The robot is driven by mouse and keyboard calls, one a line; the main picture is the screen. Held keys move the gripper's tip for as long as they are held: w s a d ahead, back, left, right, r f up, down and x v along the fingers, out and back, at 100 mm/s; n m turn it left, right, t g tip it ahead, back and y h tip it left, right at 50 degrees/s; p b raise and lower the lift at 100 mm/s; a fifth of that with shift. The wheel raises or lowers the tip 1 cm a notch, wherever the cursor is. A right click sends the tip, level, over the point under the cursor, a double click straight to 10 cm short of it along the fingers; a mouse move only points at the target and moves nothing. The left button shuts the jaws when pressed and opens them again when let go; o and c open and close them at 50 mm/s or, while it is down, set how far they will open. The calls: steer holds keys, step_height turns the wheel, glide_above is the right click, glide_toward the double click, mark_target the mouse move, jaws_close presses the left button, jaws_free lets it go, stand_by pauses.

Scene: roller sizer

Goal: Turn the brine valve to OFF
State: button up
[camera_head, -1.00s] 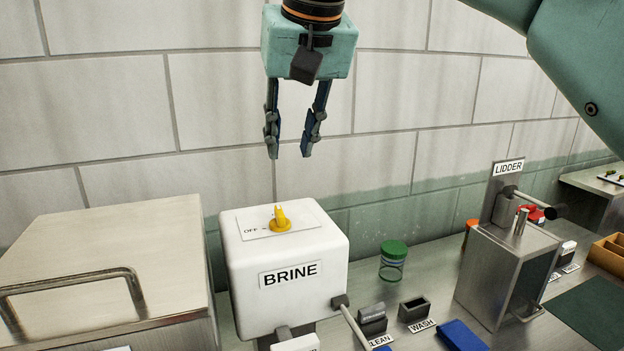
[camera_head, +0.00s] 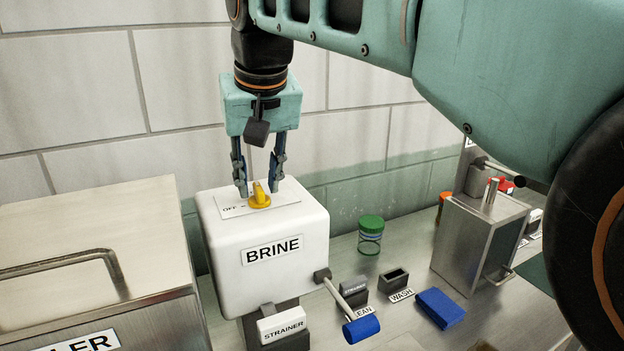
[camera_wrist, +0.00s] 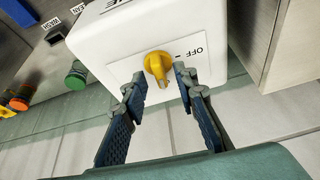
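The white brine box (camera_head: 265,255) stands left of the middle in the head view, with a BRINE label on its front. The yellow valve knob (camera_head: 260,197) sits on a pale plate (camera_head: 288,199) on its top, beside a printed OFF mark. The knob's pointer does not clearly line up with OFF. My gripper (camera_head: 259,190) points down over the box, its open fingers on either side of the knob. In the wrist view the knob (camera_wrist: 157,66) lies just beyond and between the fingertips, which look apart from it.
A steel cabinet (camera_head: 95,240) with a bar handle stands close on the left. A lever with a blue grip (camera_head: 361,328) sticks out at the box's right. A green-lidded jar (camera_head: 370,232), a blue block (camera_head: 440,308) and the lidder (camera_head: 480,240) stand further right. The tiled wall is behind.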

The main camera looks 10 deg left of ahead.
steer(key=shift+f, duration=0.25)
steer(key=shift+w, duration=0.1)
jaws_close()
